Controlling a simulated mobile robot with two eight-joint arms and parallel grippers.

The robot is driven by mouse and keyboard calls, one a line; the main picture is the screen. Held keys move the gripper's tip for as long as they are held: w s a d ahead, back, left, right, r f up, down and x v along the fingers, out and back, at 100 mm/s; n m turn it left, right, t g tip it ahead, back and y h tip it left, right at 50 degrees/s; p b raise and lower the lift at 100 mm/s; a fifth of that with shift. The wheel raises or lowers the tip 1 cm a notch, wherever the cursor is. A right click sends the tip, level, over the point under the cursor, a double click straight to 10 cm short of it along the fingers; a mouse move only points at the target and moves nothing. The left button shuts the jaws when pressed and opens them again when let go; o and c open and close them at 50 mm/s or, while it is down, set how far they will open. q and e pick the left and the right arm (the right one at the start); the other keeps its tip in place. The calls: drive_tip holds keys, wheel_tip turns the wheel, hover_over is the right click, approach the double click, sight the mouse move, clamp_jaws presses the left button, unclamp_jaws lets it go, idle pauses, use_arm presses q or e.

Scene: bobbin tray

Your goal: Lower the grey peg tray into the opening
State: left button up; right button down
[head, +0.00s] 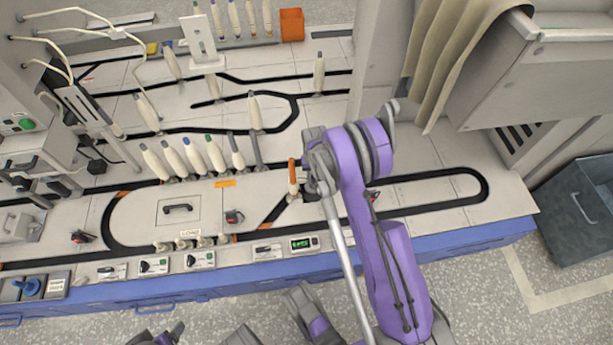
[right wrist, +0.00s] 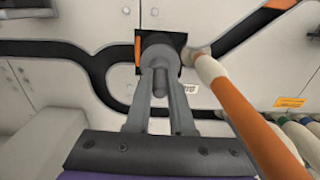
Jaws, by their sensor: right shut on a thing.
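My right gripper (head: 318,187) is over the conveyor top, right of the orange-tipped bobbin. In the right wrist view its fingers (right wrist: 160,92) are shut on a grey round-headed knob (right wrist: 160,50), which stands over a black square plate with an orange strip at its left. I cannot make out a grey peg tray for certain. A row of short pegs (head: 205,241) stands near the front edge by a "LOAD" label. A square hatch panel (head: 180,220) with a black handle lies flush in the top. No open opening is clearly visible.
The orange-tipped bobbin (head: 293,180) stands close left of the right gripper and shows large in the right wrist view (right wrist: 235,105). Several white bobbins (head: 195,157) stand behind the hatch. The black-tracked surface at right (head: 440,190) is clear. A grey bin (head: 585,210) is at far right.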

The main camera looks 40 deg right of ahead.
sight(314, 187)
drive_tip(key=shift+f+b, duration=0.5)
drive_tip(key=shift+f, duration=0.45)
wheel_tip(314, 187, down, 3)
drive_tip(key=shift+r+b, duration=0.15)
drive_tip(key=shift+b, duration=0.6)
drive_tip(key=shift+f, duration=0.6)
drive_tip(key=shift+f, duration=0.6)
drive_tip(key=c, duration=1.1)
unclamp_jaws()
drive_tip(key=shift+o, duration=0.2)
